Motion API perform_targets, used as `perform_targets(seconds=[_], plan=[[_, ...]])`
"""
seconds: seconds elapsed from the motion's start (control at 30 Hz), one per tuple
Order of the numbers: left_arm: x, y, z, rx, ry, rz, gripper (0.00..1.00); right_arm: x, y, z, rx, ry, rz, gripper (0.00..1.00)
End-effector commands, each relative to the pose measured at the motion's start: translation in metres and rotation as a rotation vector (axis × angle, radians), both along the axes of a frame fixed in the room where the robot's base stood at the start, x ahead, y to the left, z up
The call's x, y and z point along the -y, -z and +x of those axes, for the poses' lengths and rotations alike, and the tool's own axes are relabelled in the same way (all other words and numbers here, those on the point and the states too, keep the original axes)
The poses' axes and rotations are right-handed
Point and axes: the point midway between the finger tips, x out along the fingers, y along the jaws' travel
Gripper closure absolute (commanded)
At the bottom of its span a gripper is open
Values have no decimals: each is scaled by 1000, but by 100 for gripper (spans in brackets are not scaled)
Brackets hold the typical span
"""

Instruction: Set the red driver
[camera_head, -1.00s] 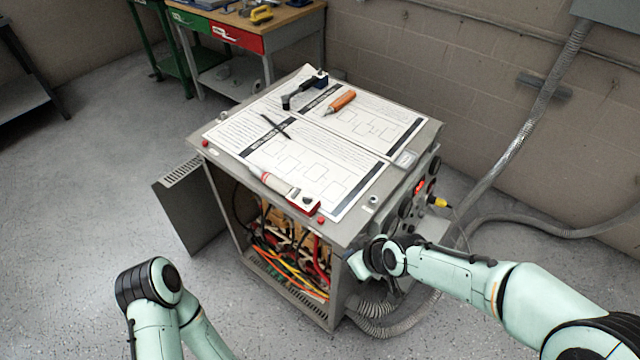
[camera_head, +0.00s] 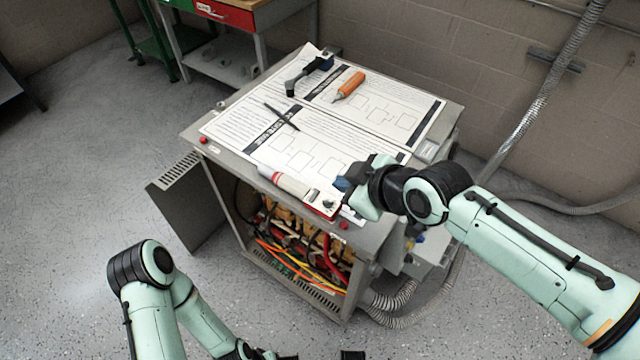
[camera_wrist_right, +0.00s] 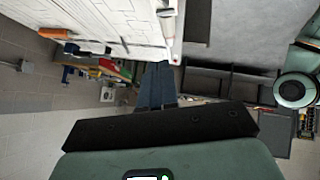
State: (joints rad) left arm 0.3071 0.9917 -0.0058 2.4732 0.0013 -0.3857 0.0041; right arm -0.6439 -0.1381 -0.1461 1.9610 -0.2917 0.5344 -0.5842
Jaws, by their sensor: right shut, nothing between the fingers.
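An orange-handled driver (camera_head: 348,86) lies on the paper sheets on top of the grey cabinet (camera_head: 205,147); no handle there looks plainly red. A white tool with red at both ends (camera_head: 285,182) lies along the cabinet's front edge. My right gripper (camera_head: 343,184) is shut and empty, over the top near the right end of that white tool. In the right wrist view the gripper's blue-grey fingers (camera_wrist_right: 157,85) are together, with the white tool (camera_wrist_right: 168,25) beyond them. Only dark parts of my left gripper (camera_head: 245,350) show at the bottom edge.
A black-handled tool (camera_head: 300,80) and a thin dark pen-like item (camera_head: 282,117) also lie on the sheets. The cabinet's front is open on colored wires (camera_head: 290,255), with its door (camera_head: 178,205) swung left. A workbench (camera_head: 235,15) stands behind.

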Motion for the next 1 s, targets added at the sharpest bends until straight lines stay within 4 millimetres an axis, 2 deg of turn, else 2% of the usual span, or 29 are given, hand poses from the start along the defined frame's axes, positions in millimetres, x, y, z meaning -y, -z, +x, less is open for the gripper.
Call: perform_targets(seconds=[0.23,0.37,0.8,1.0], plan=[[0,0,0,0,0,0,57,-1,2,1,-2,0,0,100],[0,1,0,0,0,0,57,-7,11,8,-4,-1,-2,100],[0,4,-1,-2,0,1,57,-47,74,59,-5,0,-3,100],[0,12,0,7,-2,2,57,-39,101,64,-4,2,0,100]])
